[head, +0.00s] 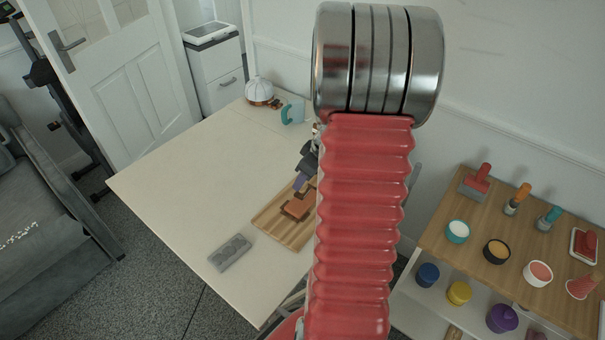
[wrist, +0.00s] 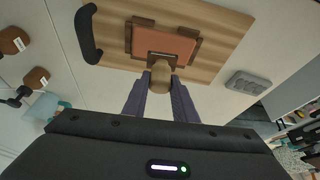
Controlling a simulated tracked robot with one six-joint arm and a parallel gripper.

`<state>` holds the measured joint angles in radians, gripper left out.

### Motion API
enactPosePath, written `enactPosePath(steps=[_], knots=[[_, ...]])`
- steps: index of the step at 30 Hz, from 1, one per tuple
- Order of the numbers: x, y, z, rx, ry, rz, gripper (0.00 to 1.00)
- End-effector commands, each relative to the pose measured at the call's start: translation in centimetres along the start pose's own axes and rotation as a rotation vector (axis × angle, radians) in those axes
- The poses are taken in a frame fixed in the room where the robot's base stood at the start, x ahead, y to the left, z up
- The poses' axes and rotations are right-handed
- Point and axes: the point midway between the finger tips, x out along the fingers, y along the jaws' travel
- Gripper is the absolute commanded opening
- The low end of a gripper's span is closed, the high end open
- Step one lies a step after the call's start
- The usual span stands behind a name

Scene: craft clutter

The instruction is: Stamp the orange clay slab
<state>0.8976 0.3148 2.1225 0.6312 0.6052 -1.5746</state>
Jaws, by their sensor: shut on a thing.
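The orange clay slab (head: 297,208) lies on a wooden board (head: 273,226) on the table. In the wrist view the slab (wrist: 165,44) sits among dark brown corner pieces on the board (wrist: 222,40). My gripper (wrist: 160,82) is shut on a stamp with a tan wooden handle (wrist: 160,73). The stamp's dark end overlaps the slab's near edge in the wrist view. I cannot tell whether it touches the clay. In the head view my gripper (head: 302,181) is at the slab's far side, and my arm hides part of the board.
A grey moulded block (head: 230,253) lies on the table near its front edge. A teal-handled mug (head: 292,113) and a white-domed object (head: 260,91) stand at the back. A side shelf (head: 450,225) holds pots and tools. The table's left is clear.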

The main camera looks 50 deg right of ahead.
Motion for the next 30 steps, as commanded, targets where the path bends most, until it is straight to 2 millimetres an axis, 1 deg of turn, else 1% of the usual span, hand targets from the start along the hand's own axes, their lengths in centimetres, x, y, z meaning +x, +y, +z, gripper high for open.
enactPosePath(steps=[3, 9, 30], knots=[[0.9, 0.0, 0.4, 0.002, 0.0, 0.0, 0.11], [2.0, 0.0, 0.8, 0.001, 0.0, 0.001, 0.11], [2.2, 0.0, 0.8, -0.001, 0.0, 0.001, 0.11]])
